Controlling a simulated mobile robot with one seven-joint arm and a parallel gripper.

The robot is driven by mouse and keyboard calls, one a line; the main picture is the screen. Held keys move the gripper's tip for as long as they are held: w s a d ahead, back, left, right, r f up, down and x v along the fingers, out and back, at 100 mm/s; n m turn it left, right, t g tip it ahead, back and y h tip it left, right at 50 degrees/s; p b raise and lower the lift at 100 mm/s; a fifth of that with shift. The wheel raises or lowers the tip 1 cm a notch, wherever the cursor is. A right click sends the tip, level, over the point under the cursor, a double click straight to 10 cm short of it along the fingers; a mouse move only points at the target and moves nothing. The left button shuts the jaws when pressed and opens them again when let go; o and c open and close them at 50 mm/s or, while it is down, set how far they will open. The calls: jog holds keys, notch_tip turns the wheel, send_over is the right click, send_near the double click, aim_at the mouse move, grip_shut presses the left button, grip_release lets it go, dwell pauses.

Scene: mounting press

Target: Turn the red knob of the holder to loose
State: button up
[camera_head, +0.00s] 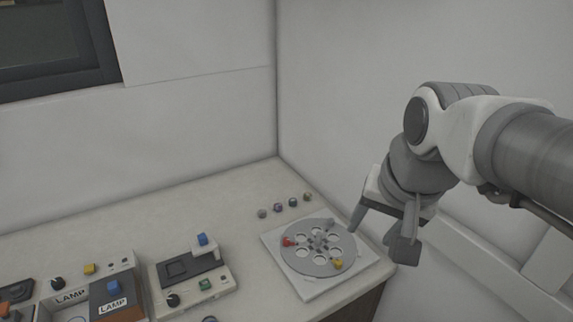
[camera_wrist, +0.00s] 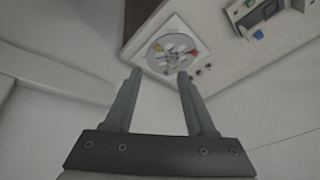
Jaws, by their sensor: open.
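The holder is a grey round disc (camera_head: 323,262) with several round holes, on a white square plate (camera_head: 309,293) at the counter's right corner. Its red knob (camera_head: 288,242) sits at the disc's left edge, and a yellow knob (camera_head: 338,264) at its front edge. In the wrist view the red knob (camera_wrist: 194,52) lies beyond my right fingertip. My gripper (camera_head: 376,230) is open and empty, to the right of the disc and apart from it. Its two fingers also show in the wrist view (camera_wrist: 159,73). I cannot tell which way the red knob is turned.
Several small round pieces (camera_head: 285,206) stand in a row behind the plate. A device with blue and green buttons (camera_head: 190,277) stands to the left, and boxes labelled LAMP (camera_head: 70,297) farther left. Walls close off the back and right.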

jog(key=w+a+m+g, duration=0.1)
jog(key=w+a+m, duration=0.1)
jog(key=w+m, duration=0.45)
jog(key=m+g, duration=0.4)
jog(key=m, duration=1)
send_over(286, 240)
notch_tip(286, 240, down, 14)
notch_tip(286, 240, down, 17)
jog(key=shift+w+r, duration=0.1)
grip_shut()
